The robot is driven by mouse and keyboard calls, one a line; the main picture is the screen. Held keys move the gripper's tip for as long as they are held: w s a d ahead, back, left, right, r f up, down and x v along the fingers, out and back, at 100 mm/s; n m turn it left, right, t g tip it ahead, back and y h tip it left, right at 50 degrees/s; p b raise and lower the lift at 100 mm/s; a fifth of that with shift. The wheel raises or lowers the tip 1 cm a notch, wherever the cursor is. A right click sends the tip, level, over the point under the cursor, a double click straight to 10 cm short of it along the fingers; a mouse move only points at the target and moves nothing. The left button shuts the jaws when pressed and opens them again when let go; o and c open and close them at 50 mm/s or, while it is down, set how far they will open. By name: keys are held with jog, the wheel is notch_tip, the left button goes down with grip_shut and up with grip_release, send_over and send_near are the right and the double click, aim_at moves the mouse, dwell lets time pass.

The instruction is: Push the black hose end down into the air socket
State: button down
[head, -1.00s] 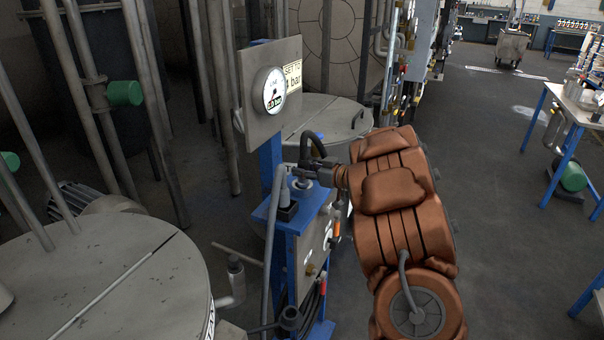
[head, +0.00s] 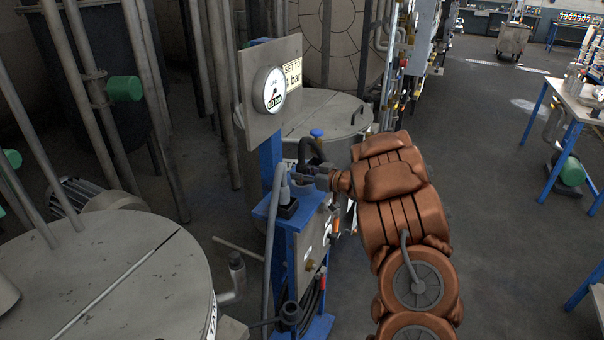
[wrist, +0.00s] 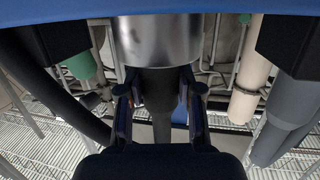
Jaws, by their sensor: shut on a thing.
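My gripper (head: 308,176) is low over the top of the blue stand (head: 262,209) in the head view. In the wrist view my gripper (wrist: 160,100) is shut on the black hose end (wrist: 158,95), with one finger on each side. A wide shiny metal collar (wrist: 157,40) meets the hose end in that view; I cannot tell whether it belongs to the hose or to the air socket. The black hose (head: 312,149) loops up behind my gripper. The socket's mouth is hidden in the head view, so how deep the hose end sits cannot be told.
A gauge panel (head: 262,110) with a dial and a yellow sign stands just behind the stand. A grey hose (head: 272,240) runs down the stand's left side. Large round lidded vessels (head: 100,270) are at the left and behind. Open floor (head: 500,200) lies to the right.

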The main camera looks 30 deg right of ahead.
jog(key=c, duration=0.8)
grip_release()
jog(key=shift+f, duration=0.1)
jog(key=shift+o, duration=0.2)
